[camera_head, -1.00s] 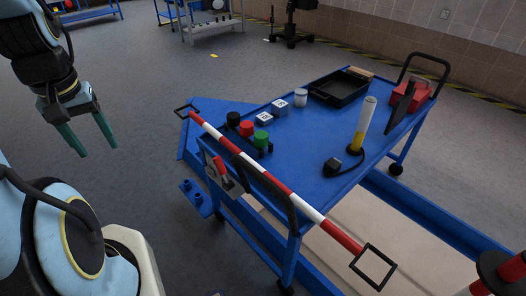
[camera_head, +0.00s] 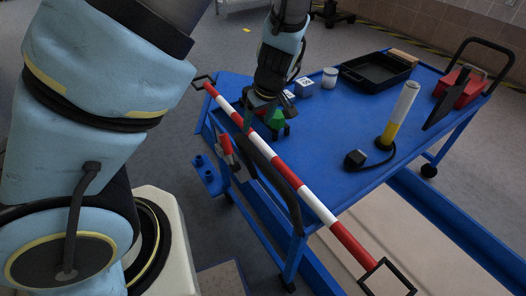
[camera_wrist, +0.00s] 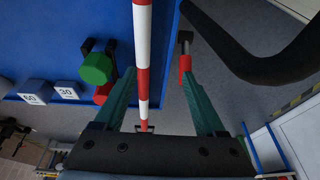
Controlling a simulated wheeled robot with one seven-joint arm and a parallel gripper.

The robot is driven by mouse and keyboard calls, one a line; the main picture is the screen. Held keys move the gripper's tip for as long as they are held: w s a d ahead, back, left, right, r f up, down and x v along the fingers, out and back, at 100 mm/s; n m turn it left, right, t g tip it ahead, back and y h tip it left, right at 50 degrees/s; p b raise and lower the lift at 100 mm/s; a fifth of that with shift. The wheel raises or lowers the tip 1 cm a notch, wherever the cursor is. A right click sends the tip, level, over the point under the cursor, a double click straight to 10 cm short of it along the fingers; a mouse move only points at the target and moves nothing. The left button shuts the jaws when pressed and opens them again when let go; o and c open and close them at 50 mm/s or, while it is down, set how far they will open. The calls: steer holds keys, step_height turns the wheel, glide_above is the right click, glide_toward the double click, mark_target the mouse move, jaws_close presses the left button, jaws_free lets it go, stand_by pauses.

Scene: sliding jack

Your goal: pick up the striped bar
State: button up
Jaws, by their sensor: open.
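The striped bar (camera_head: 320,206), red and white with a black rectangular loop at each end, lies along the near edge of the blue cart. In the wrist view the bar (camera_wrist: 142,45) runs between my gripper's two green fingers (camera_wrist: 158,72), nearer the left one. The fingers are spread apart. I cannot tell whether either finger touches the bar.
The blue cart (camera_head: 345,172) holds a green knob (camera_head: 276,118) beside my gripper, small weights (camera_head: 304,87), a black tray (camera_head: 375,72), a yellow-white cylinder (camera_head: 399,112) and a red box (camera_head: 458,88). A black cart handle (camera_head: 275,172) curves up close to the bar.

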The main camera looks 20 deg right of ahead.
steer(key=s+d+f+t, duration=0.1)
steer(key=d+f, duration=0.1)
steer(key=d, duration=0.1)
glide_above(263, 144)
steer(key=s, duration=0.2)
step_height(263, 144, down, 5)
steer(key=shift+d+r, duration=0.15)
steer(key=shift+r, duration=0.05)
steer(key=shift+s+d+p+x, duration=0.1)
steer(key=shift+p+x, duration=0.15)
steer(key=shift+x, duration=1.1)
steer(key=shift+s+d+p+x, duration=0.1)
steer(key=shift+d+p+x, duration=0.1)
steer(key=shift+x, duration=1.15)
steer(key=shift+a+f, duration=0.1)
steer(key=shift+a, duration=0.05)
jaws_close()
